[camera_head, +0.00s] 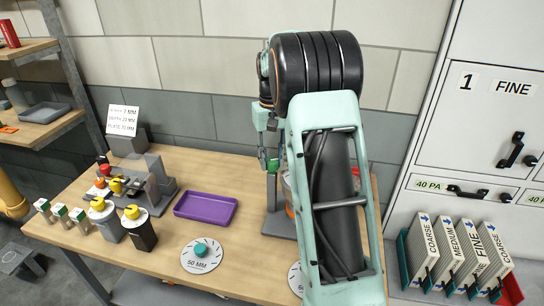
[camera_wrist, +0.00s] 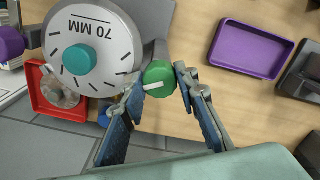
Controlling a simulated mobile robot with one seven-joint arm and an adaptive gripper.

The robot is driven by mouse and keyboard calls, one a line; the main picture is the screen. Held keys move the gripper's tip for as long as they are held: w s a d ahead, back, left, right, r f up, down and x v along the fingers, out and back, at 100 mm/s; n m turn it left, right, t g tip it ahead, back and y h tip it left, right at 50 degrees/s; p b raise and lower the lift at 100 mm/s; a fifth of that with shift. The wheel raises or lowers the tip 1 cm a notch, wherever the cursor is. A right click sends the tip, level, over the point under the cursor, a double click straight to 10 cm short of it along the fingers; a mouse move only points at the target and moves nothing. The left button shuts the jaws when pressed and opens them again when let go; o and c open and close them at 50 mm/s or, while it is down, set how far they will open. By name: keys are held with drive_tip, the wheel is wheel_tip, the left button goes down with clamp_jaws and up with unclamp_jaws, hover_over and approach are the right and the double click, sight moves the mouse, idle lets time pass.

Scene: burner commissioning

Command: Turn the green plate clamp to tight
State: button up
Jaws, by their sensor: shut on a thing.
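The green plate clamp (camera_wrist: 159,88) is a round green knob with a white mark line on its face, pointing left in the wrist view. My gripper (camera_wrist: 160,79) is closed on it, one finger on each side. A large pale disc marked 70 MM (camera_wrist: 105,32), with tick marks and a teal centre, sits just left of the knob. In the head view a small part of the green clamp (camera_head: 273,164) shows below my gripper (camera_head: 266,150). My arm hides most of the fixture there.
A purple tray (camera_head: 206,208) lies left of the fixture. A 50 MM disc (camera_head: 203,262) lies near the table's front. A block with red and yellow knobs (camera_head: 135,185) and several yellow-topped parts stand left. Filter racks (camera_head: 455,262) stand right. A red tray (camera_wrist: 48,102) shows in the wrist view.

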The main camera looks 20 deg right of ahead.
sight(272, 160)
drive_tip(key=m+p, duration=0.1)
drive_tip(key=m, duration=0.4)
drive_tip(key=shift+w+r+m, duration=0.1)
drive_tip(key=shift+m, duration=0.2)
idle(0.4)
drive_tip(key=o, duration=1.1)
drive_tip(key=shift+o, duration=0.2)
wheel_tip(272, 160, up, 12)
